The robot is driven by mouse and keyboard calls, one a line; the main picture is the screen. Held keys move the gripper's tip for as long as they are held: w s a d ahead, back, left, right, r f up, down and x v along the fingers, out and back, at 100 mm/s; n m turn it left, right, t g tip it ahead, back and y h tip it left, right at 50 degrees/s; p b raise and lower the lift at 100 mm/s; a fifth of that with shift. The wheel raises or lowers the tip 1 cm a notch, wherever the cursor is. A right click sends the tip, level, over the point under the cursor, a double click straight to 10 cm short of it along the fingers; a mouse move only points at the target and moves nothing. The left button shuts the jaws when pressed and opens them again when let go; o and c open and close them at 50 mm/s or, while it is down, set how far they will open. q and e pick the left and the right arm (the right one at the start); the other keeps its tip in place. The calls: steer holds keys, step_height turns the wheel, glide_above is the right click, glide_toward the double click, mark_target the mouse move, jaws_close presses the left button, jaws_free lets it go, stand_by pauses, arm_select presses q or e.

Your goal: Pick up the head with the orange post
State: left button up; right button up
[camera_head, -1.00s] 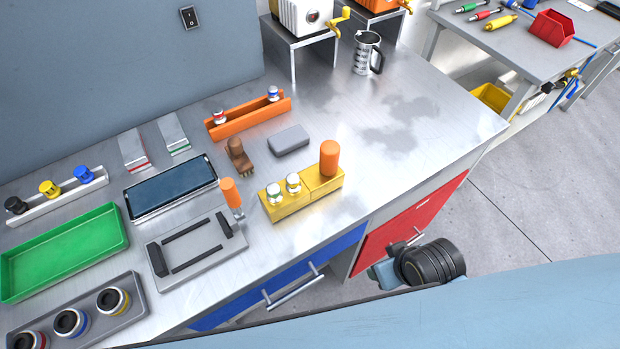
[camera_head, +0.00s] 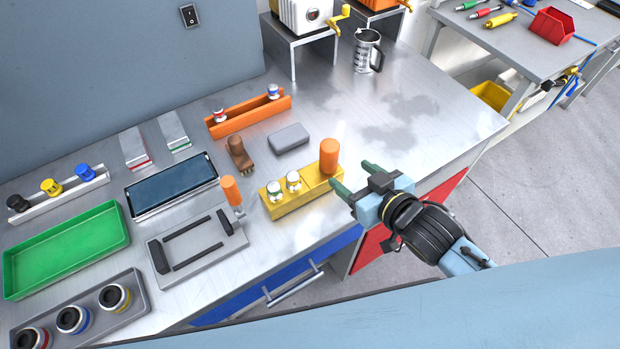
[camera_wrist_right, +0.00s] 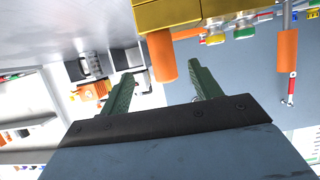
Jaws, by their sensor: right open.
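A thick orange post (camera_head: 329,157) stands upright at the right end of a yellow block (camera_head: 288,207). In the right wrist view the orange post (camera_wrist_right: 161,57) projects from the yellow block (camera_wrist_right: 168,15), between the finger lines. Two small white-topped heads (camera_head: 274,192) (camera_head: 293,181) sit on the block left of the post. A thinner orange-handled piece (camera_head: 231,191) stands near the grey fixture. My right gripper (camera_head: 354,177) is open and empty, just right of the block, its fingers pointing toward the post without visible contact. My left gripper is out of view.
An orange rack (camera_head: 250,117) with two heads stands behind, near a brown piece (camera_head: 239,153) and a grey box (camera_head: 288,138). A grey frame fixture (camera_head: 195,250) and green tray (camera_head: 65,250) lie left. The table right of the block is clear up to the steel mug (camera_head: 366,52).

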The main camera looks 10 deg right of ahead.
mark_target(324, 155)
steer(key=x, duration=1.1)
steer(key=shift+a+f+b, duration=0.2)
steer(key=shift+b, duration=0.2)
steer(key=shift+c, duration=0.4)
jaws_close()
steer(key=shift+w+r, duration=0.1)
steer(key=shift+r, duration=0.15)
